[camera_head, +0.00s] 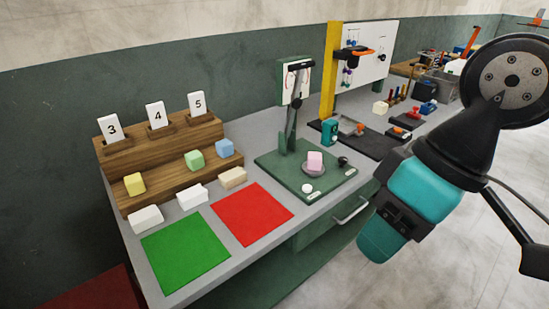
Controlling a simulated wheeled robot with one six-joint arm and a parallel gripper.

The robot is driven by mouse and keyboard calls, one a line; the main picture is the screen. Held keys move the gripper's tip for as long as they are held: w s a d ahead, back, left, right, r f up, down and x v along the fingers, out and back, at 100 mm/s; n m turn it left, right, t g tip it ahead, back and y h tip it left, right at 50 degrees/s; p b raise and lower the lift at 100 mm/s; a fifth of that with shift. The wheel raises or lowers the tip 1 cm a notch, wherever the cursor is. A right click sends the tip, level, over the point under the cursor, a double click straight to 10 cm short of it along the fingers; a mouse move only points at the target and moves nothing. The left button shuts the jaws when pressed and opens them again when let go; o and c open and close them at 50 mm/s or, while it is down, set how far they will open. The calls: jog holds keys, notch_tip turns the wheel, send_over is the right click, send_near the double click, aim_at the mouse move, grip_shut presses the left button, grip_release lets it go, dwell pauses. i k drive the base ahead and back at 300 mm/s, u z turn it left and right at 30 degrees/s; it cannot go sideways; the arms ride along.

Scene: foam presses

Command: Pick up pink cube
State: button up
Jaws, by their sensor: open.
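The pink cube (315,160) sits on a small round grey-pink plate (313,171) on the green press base (279,171). The press's dark upright stands behind and to the left of the cube. My gripper (380,238) is at the end of my teal and black arm, to the right of the cube and nearer the camera, in front of the bench edge. It is apart from the cube and open. Its fingertips are not clearly shown from this side.
A wooden stepped rack (160,165) holds number cards and yellow, green and blue cubes. White and beige blocks lie before it. Green (185,252) and red (252,213) mats lie clear in front. A white knob (307,188) is near the plate.

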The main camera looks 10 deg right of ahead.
aim_at(315, 160)
jog(key=u, duration=0.05)
jog(key=i, duration=1.2)
jog(key=z, duration=0.7)
